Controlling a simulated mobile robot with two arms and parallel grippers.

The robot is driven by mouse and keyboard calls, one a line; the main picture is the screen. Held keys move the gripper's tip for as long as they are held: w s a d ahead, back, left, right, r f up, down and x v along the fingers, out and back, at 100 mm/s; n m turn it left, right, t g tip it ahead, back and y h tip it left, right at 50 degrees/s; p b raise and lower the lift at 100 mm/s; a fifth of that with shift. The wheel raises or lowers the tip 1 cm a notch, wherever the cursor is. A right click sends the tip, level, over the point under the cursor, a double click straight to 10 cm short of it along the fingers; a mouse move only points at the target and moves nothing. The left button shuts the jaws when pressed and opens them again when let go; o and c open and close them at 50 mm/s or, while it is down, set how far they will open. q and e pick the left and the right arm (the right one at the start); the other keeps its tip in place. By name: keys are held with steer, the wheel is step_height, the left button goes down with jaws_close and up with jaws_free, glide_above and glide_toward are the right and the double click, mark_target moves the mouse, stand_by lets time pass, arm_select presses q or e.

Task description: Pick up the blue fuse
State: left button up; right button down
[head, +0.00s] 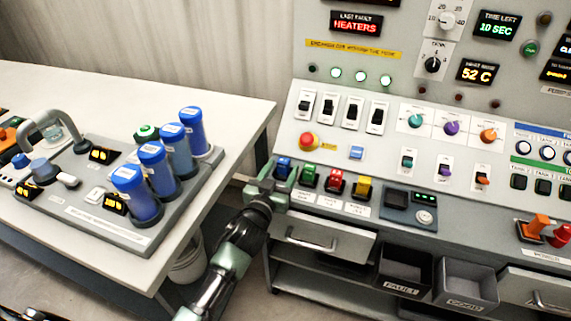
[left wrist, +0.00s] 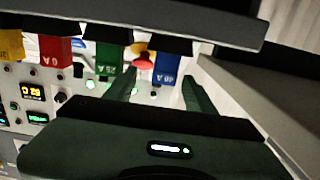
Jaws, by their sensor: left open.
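The blue fuse (head: 283,168) stands at the left end of a row of coloured fuses on the control panel's lower ledge. My left gripper (head: 267,186) is open at the ledge's left corner, close to the blue fuse. In the left wrist view the blue fuse (left wrist: 167,68) shows in the gap between the two green fingers of my left gripper (left wrist: 160,84). The fingers are apart and hold nothing. I cannot tell whether the fingertips reach past its sides.
The green fuse (head: 309,176), red fuse (head: 335,182) and yellow fuse (head: 362,187) stand to the right. A red emergency button (head: 308,140) is just behind. A drawer (head: 318,240) is below the ledge. A table (head: 85,95) with blue cylinders stands left.

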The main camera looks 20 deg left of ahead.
mark_target(286, 159)
arm_select(q)
steer(key=shift+w, duration=0.9)
steer(key=w, duration=0.2)
steer(key=w+f, duration=0.1)
steer(key=w, duration=0.1)
steer(key=shift+w+a, duration=0.15)
steer(key=shift+a, duration=0.05)
steer(key=shift+w, duration=0.2)
jaws_close()
arm_select(e)
steer(key=shift+s+a, duration=0.1)
steer(key=shift+s, duration=0.35)
